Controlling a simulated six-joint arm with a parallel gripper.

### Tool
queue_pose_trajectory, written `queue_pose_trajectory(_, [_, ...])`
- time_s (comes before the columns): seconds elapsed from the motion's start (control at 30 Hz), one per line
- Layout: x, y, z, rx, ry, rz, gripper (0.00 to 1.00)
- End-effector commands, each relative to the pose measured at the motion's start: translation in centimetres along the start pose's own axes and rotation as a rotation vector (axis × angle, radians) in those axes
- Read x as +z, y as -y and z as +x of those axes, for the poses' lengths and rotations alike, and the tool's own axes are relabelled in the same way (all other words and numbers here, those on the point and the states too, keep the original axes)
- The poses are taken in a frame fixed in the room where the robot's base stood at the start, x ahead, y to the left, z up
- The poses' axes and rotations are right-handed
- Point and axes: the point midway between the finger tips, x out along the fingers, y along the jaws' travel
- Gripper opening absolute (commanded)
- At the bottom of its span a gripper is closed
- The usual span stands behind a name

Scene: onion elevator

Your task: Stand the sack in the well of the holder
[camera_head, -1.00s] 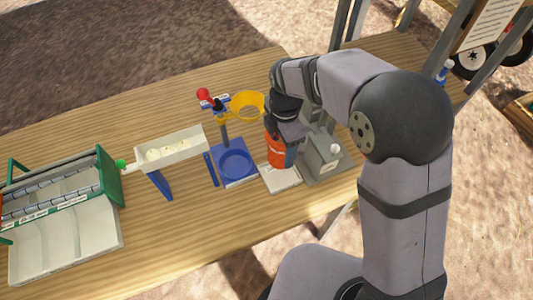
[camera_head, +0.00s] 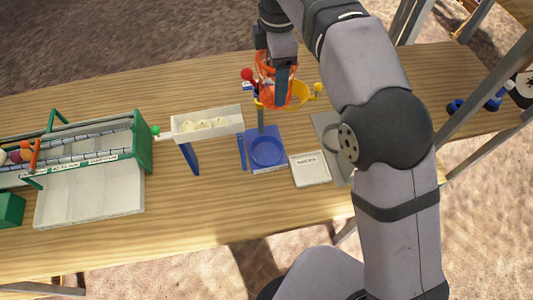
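The orange net sack (camera_head: 265,71) is high up in front of the yellow ring at the top of the holder's post. My gripper (camera_head: 282,84) is on the sack, with a finger in front of its mesh, and appears shut on it. The holder's blue base (camera_head: 283,161) with its round well (camera_head: 267,152) stands on the table below, and the well looks empty. The yellow ring (camera_head: 300,93) is partly hidden by the sack. I cannot tell whether the sack touches the ring.
A white trough (camera_head: 180,129) with several pale onions lies left of the holder. A green-framed sorting rack (camera_head: 142,145) stands further left. A pale labelled pad (camera_head: 311,180) lies right of the base, beside a grey unit (camera_head: 324,127) partly hidden by my arm. The front table strip is clear.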

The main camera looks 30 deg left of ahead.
Motion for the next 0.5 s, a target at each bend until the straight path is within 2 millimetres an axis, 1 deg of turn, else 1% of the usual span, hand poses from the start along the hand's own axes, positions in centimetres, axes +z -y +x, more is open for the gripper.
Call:
queue_pose_trajectory(0.03, [-0.6,-0.1,-0.5,0.004,0.000,-0.008,0.42])
queue_pose_trajectory(0.1, [-1.2,0.0,-1.3,0.003,0.000,-0.015,0.42])
queue_pose_trajectory(0.2, [-1.8,0.2,-2.0,0.002,0.000,-0.020,0.42])
queue_pose_trajectory(0.37, [-2.3,0.3,-2.7,0.001,0.000,-0.026,0.42])
queue_pose_trajectory(0.5, [-2.4,0.4,-2.8,0.000,0.000,-0.027,0.42])
